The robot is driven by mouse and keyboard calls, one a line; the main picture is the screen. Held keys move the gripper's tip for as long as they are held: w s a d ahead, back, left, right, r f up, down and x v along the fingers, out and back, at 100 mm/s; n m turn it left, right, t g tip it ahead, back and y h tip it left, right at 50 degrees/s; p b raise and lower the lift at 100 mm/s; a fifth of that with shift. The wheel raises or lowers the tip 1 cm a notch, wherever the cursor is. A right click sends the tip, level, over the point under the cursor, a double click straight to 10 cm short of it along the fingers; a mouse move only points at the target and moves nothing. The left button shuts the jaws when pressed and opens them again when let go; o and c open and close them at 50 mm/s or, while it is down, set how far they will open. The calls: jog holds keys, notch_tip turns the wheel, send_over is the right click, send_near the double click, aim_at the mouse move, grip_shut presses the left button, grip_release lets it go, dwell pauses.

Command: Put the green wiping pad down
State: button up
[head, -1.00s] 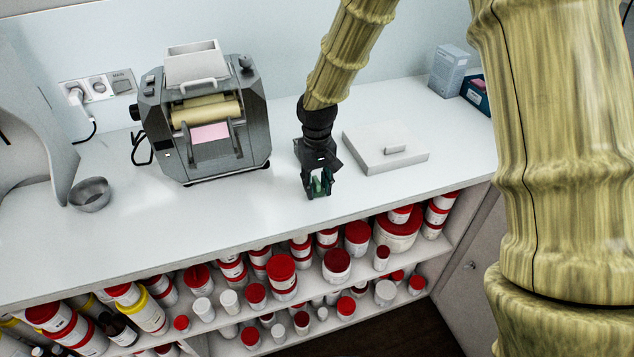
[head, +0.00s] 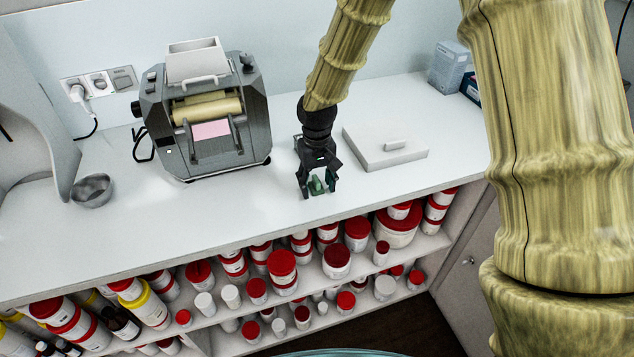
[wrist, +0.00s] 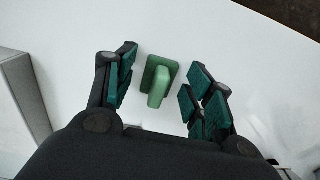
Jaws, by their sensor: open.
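The green wiping pad (head: 317,186) lies on the white worktop, with its raised grip facing up. In the wrist view the pad (wrist: 160,78) sits between my fingers, with a gap on both sides. My gripper (head: 317,190) is open and points down around the pad, close above the worktop near its front edge. In the wrist view my gripper (wrist: 160,88) shows dark fingers with teal pads, and neither touches the pad.
A grey mill with rollers (head: 205,115) stands to the left, and a small grey bowl (head: 92,191) is further left. A flat white lidded box (head: 385,150) lies just right of my gripper. Shelves of red-lidded jars (head: 282,268) are below the worktop's front edge.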

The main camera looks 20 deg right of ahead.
aim_at(318, 181)
jog(key=shift+f+b, duration=0.2)
jog(key=shift+b, duration=0.15)
notch_tip(318, 181, up, 11)
jog(key=b, duration=0.2)
jog(key=shift+b, duration=0.3)
jog(key=shift+s, duration=0.1)
